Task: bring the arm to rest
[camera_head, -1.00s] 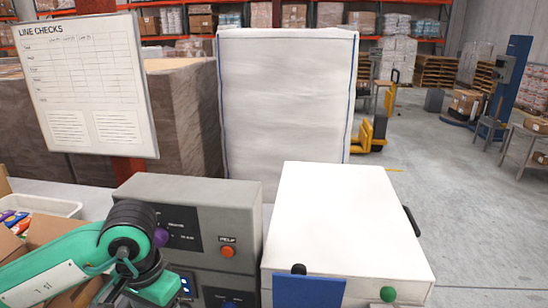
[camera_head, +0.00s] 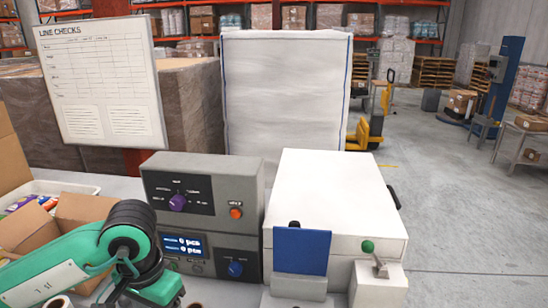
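My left arm, green with black joints, comes in from the lower left in the head view. Its wrist hangs in front of the grey control box, and a green part of the hand shows at the bottom edge. The fingers are out of frame or hidden, so I cannot see whether the gripper is open or shut. My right arm and gripper are not in view.
A white machine (camera_head: 335,190) with a blue plate (camera_head: 301,252) and green knob (camera_head: 367,246) stands right of the box. An open cardboard box (camera_head: 32,225) and white tray (camera_head: 62,187) lie left. A line-checks board (camera_head: 98,85) and white bulk bag (camera_head: 285,95) stand behind.

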